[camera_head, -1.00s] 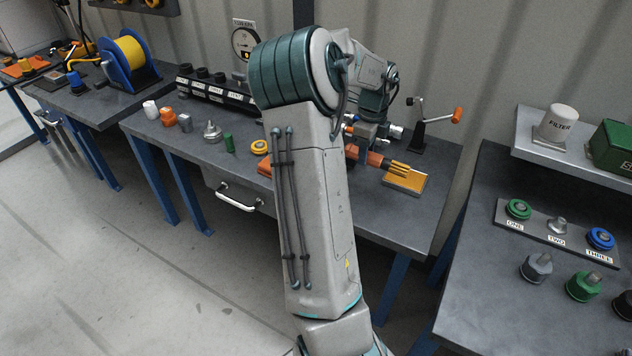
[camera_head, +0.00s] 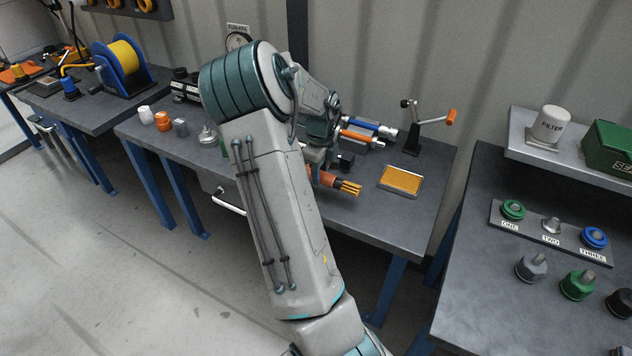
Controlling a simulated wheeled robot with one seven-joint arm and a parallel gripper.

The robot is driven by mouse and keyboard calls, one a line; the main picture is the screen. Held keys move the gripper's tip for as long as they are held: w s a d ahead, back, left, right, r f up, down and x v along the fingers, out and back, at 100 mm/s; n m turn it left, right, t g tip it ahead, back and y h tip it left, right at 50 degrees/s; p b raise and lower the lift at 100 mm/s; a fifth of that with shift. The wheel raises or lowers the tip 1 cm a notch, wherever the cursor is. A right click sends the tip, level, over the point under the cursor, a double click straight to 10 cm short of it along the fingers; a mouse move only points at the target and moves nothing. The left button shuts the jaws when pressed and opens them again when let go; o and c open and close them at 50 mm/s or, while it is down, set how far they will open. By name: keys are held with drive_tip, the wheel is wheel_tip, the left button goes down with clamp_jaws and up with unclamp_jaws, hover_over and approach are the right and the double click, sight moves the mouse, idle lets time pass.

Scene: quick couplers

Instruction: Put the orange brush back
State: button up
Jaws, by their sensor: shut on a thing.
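The orange brush (camera_head: 325,178) has an orange body and yellow bristles (camera_head: 349,188) pointing right. It lies roughly level over the front part of the middle workbench (camera_head: 400,222). My gripper (camera_head: 316,166) is shut on the brush. The fingertips and the brush's left end are mostly hidden behind my arm. I cannot tell how high the brush is above the bench top. A shallow tray with a yellow-orange pad (camera_head: 401,181) lies to the right of the bristles, apart from them.
Behind the brush are blue and orange cylinders (camera_head: 362,138) and a black stand with an orange-ended lever (camera_head: 412,128). Small fittings (camera_head: 164,121) stand at the bench's left. My arm hides the bench middle. The right bench holds a labelled coupler plate (camera_head: 550,230).

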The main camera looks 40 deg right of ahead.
drive_tip(key=shift+w+a+f, duration=0.35)
drive_tip(key=shift+a+f, duration=0.1)
drive_tip(key=shift+a, duration=0.05)
drive_tip(key=shift+f+p, duration=0.35)
drive_tip(key=shift+f, duration=1.4)
drive_tip(key=o, duration=1.1)
